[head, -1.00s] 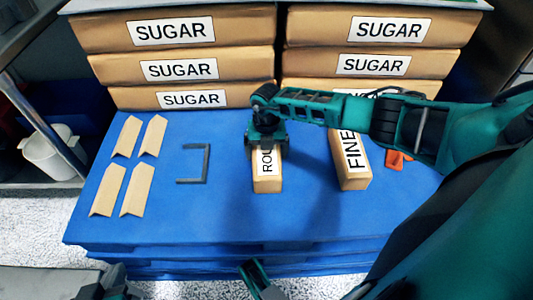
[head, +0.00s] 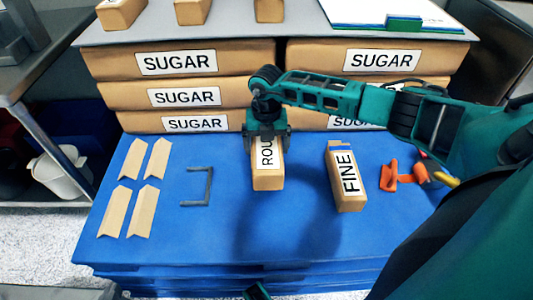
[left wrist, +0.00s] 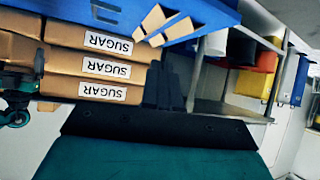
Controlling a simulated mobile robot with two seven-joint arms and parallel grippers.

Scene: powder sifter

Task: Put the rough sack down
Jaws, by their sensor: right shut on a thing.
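The rough sack (head: 267,177) is a small tan block with a white label partly reading "ROU". My right gripper (head: 266,132) comes down from above and is shut on its far end, hiding part of the label. The sack is over the blue mat (head: 225,245), with dark shadow below and right of it; I cannot tell whether it touches. A similar sack marked "FINE" (head: 347,185) stands to its right. In the left wrist view, the dark fingers of my left gripper (left wrist: 165,88) are together and empty.
Stacked sugar sacks (head: 185,97) line the back under a grey shelf. Several tan paper pieces (head: 130,160) and a grey bracket (head: 207,188) lie to the left. Orange items (head: 389,177) lie right of the fine sack. The mat's front middle is clear.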

